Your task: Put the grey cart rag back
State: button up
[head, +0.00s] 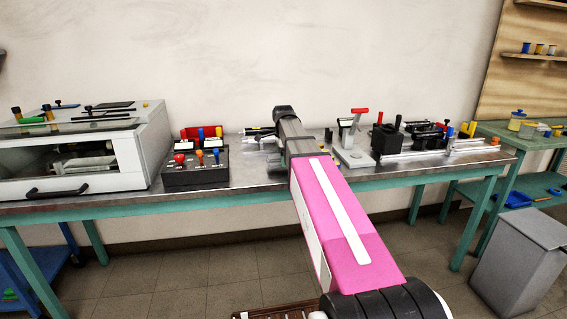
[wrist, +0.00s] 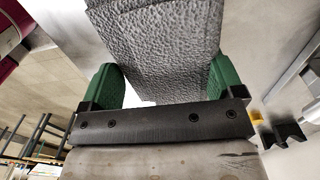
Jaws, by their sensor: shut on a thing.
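In the wrist view, my gripper (wrist: 163,82) has green fingers on both sides of a grey, rough-textured rag (wrist: 155,35). The gripper is shut on the rag, which extends away beyond the fingertips to the top of the picture. In the head view, my arm reaches over the metal-topped bench (head: 240,192), and its end is around the middle of the bench. The arm hides most of the gripper there, and I cannot make out the rag in that view.
A white glass-fronted machine (head: 112,165) stands at the bench's left. A black control box (head: 195,172) is left of my arm. Fixtures with a red handle (head: 358,128) are to the right. A grey bin (head: 520,260) stands at lower right. A blue cart (head: 32,275) shows at lower left.

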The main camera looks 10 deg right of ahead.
jog(key=shift+f, duration=0.95)
jog(key=shift+f, duration=0.1)
jog(key=o, duration=0.7)
jog(key=shift+o, duration=0.2)
notch_tip(320, 180, up, 11)
jog(key=shift+w+r, duration=0.15)
jog(key=shift+r, duration=0.45)
